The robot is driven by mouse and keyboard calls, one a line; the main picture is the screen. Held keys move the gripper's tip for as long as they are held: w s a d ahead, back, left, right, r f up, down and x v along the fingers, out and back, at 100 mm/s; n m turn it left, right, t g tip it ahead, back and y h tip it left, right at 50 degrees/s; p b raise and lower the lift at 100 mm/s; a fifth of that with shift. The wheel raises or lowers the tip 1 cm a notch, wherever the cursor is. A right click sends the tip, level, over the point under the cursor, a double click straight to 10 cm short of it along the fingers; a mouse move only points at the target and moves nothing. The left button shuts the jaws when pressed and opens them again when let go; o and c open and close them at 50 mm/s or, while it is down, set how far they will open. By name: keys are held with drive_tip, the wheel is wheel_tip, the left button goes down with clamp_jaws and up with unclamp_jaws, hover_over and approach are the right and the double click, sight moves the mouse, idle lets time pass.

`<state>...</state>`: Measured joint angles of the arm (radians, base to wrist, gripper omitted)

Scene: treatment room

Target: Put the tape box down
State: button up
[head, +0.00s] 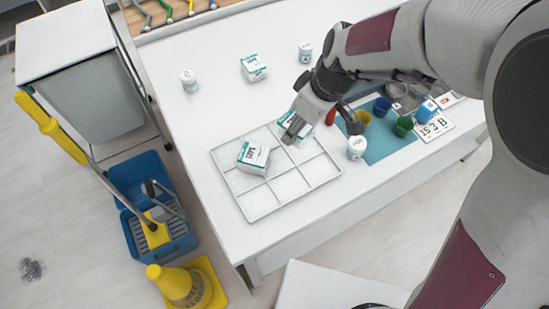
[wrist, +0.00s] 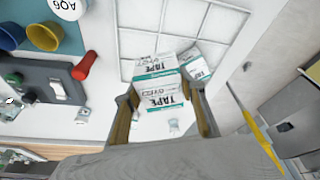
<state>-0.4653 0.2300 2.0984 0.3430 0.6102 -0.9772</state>
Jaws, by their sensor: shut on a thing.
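My gripper (head: 296,128) is shut on a white and green tape box (head: 286,119), over the back part of the white divided tray (head: 239,184). In the wrist view the held tape box (wrist: 160,97) sits between the two fingers (wrist: 163,108). My gripper hides part of the box in the head view, and I cannot tell whether the box touches the tray. A second tape box (head: 253,157) lies tilted in the tray, front left of the held one. It also shows in the wrist view (wrist: 195,66). A third tape box (head: 254,68) stands on the table behind the tray.
White bottles stand behind the tray (head: 188,81), at the back (head: 305,52) and right of the tray (head: 356,148). A blue mat (head: 385,143) with yellow (head: 361,120), green (head: 403,126) and blue (head: 382,106) cups lies right. The tray's front and right compartments are empty.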

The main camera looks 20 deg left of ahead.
hover_over(291, 156)
drive_tip(key=d, duration=0.1)
drive_tip(key=shift+s+d+f, duration=0.1)
drive_tip(key=shift+s+f, duration=0.05)
drive_tip(key=shift+f, duration=1.45)
drive_tip(key=shift+s+f, duration=0.15)
drive_tip(key=shift+f, duration=1.4)
drive_tip(key=shift+f, duration=1.85)
drive_tip(key=shift+f, duration=0.25)
drive_tip(key=o, duration=1.2)
drive_tip(key=shift+c, duration=0.2)
drive_tip(key=shift+r, duration=0.15)
